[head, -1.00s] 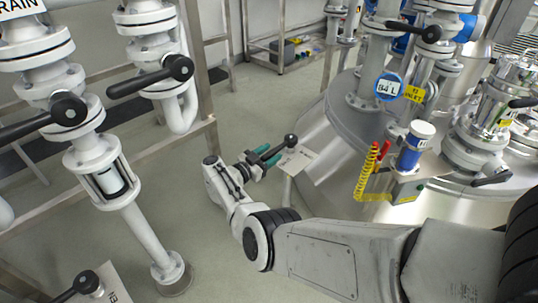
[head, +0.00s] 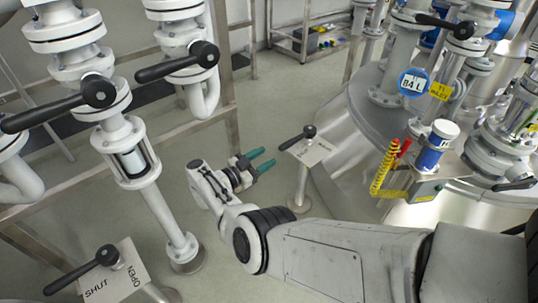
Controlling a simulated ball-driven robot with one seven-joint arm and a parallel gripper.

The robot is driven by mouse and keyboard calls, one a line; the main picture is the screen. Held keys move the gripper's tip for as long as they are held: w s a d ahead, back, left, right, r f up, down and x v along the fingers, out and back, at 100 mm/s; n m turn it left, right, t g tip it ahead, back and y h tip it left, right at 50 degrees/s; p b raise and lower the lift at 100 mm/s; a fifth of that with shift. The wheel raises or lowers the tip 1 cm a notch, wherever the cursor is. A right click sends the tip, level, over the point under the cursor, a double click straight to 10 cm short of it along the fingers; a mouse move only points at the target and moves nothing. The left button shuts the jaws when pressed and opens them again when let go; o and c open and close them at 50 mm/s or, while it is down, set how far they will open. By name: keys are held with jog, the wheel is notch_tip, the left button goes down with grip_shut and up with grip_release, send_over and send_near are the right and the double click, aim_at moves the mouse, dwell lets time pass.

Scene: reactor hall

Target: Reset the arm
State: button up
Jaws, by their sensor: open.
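My gripper (head: 264,163) is in the middle of the head view, at the end of my white arm. Its two green-tipped fingers are apart and nothing shows between them. It points to the right in the picture, a little left of a black lever handle (head: 297,139) on a plate-topped stand (head: 313,151). A gap of floor shows between the fingers and the stand's post, and I see no contact.
A steel vessel (head: 345,120) with valves and a blue gauge (head: 413,82) stands at right. White pipes with black-handled valves (head: 86,97) stand at left. A lever plate marked SHUT and OPEN (head: 125,275) is at lower left. Grey floor (head: 265,105) lies open behind the gripper.

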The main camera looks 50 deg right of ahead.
dwell(0.6)
jog(key=w+r+n+t+y, duration=0.35)
jog(key=w+n+t, duration=0.75)
jog(key=t, duration=0.8)
jog(key=s+a+f+n+y, duration=0.3)
jog(key=a+n+y, duration=0.2)
jog(key=a+y, duration=0.15)
jog(key=s+a+f+n+y, duration=0.3)
jog(key=a+n+y, duration=0.3)
jog(key=a, duration=0.1)
jog(key=s+a+f+n+g+y, duration=0.1)
jog(key=s+a+f+g, duration=0.15)
jog(key=s, duration=0.45)
jog(key=s+a+f+n+g+y, duration=0.1)
jog(key=s+a+f+g, duration=0.1)
jog(key=s+a+g, duration=0.35)
jog(key=s+a+r+m+g, duration=0.1)
jog(key=s+g, duration=0.2)
jog(key=s, duration=0.8)
jog(key=s+r+g, duration=0.2)
jog(key=s+g, duration=0.1)
jog(key=s, duration=0.9)
notch_tip(320, 180, up, 33)
jog(key=p, duration=3.3)
jog(key=shift+w+h+p, duration=0.35)
jog(key=shift+w+h, duration=0.05)
jog(key=shift+w, duration=0.05)
